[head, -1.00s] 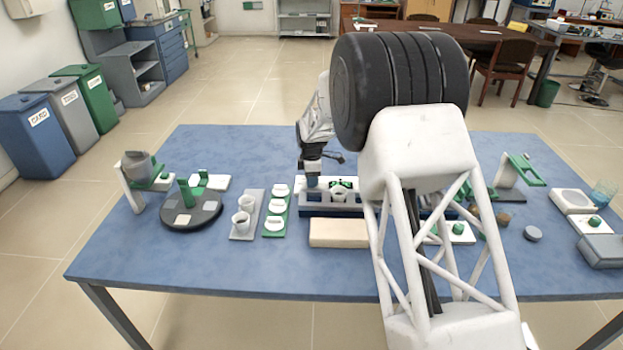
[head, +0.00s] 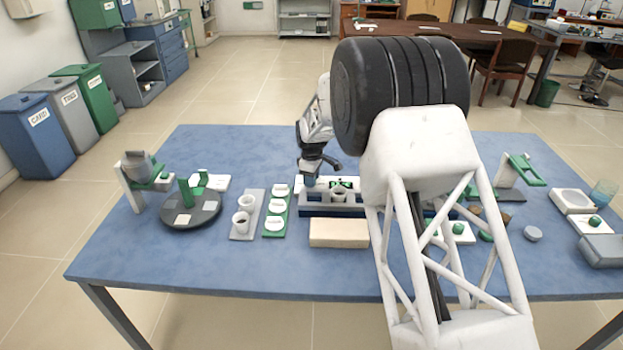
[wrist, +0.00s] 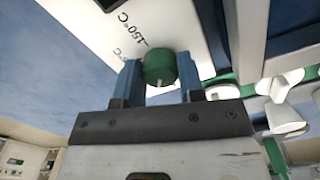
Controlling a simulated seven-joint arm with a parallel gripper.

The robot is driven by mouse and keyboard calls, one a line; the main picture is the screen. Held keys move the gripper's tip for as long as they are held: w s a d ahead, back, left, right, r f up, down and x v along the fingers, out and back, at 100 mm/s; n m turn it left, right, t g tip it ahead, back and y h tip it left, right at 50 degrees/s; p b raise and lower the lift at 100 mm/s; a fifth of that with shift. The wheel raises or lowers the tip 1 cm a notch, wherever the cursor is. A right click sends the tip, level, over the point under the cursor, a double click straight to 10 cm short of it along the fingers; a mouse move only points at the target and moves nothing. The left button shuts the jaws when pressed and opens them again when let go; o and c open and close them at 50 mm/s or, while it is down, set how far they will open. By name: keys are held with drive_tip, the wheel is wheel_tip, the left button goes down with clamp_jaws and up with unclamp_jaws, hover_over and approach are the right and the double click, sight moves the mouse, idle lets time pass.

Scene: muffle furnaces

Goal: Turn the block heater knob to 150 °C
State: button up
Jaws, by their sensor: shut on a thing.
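In the wrist view the green knob (wrist: 159,68) sits between the two blue fingers of my gripper (wrist: 161,82), which is shut on it. A white mark shows on the knob's side facing the gripper body. The knob is on a white panel (wrist: 95,40) printed with "150°C" and a short tick beside the knob. Another "°C" label is partly cut off by a finger. In the head view my gripper (head: 310,182) points down at the left end of the block heater (head: 345,210); the knob is hidden there.
A cream block (head: 338,233) lies in front of the heater. A green strip with white discs (head: 276,222) and a grey rack with cups (head: 247,215) stand to the left. A dark round carousel (head: 190,215) is farther left. My arm covers the heater's right part.

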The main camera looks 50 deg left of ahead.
drive_tip(key=m, duration=0.4)
drive_tip(key=shift+m, duration=0.3)
drive_tip(key=m, duration=0.2)
drive_tip(key=shift+m, duration=0.4)
drive_tip(key=m, duration=0.6)
drive_tip(key=shift+s, duration=0.1)
drive_tip(key=m, duration=0.7)
drive_tip(key=shift+m, duration=0.3)
drive_tip(key=m, duration=0.6)
drive_tip(key=shift+m, duration=0.3)
drive_tip(key=o, duration=0.9)
drive_tip(key=shift+r, duration=0.15)
